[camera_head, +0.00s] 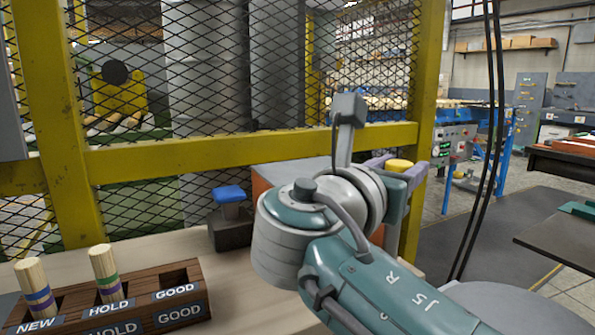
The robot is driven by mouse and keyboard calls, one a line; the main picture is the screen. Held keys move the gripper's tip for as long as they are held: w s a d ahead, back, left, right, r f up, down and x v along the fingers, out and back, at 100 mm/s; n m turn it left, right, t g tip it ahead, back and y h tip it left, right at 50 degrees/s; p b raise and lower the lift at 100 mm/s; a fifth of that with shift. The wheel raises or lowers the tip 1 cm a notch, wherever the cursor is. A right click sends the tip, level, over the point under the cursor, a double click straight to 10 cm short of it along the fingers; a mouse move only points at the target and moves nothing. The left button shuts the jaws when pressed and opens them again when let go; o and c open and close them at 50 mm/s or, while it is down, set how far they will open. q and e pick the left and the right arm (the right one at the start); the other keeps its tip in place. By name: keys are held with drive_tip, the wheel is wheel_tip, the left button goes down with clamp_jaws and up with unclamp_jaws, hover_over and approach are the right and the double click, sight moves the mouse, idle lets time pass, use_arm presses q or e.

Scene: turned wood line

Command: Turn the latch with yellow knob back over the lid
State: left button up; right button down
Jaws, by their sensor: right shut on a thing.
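A yellow knob (398,164) shows just right of my right wrist. My right gripper (397,170) is shut on this knob, with a greyish-purple finger on either side of it. The latch arm under the knob is hidden by my gripper and wrist, so I cannot tell which way it points. An orange-sided box with a grey top (292,172) stands behind my right arm. This top may be the lid, but most of it is covered by my wrist. My left gripper is not in view.
A dark wooden rack (190,296) labelled NEW, HOLD and GOOD holds two banded wooden pegs (36,288) at the bench's front left. A blue-topped dark block (230,215) stands left of my wrist. A yellow-framed mesh fence (250,152) closes off the back.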

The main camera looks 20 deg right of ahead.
drive_tip(key=shift+f+m+g+h+b, duration=0.15)
drive_tip(key=shift+m+g+h+b, duration=0.65)
drive_tip(key=shift+m+g+b, duration=0.9)
drive_tip(key=shift+g+p, duration=0.3)
drive_tip(key=shift+g, duration=0.4)
drive_tip(key=shift+c, duration=2.2)
unclamp_jaws()
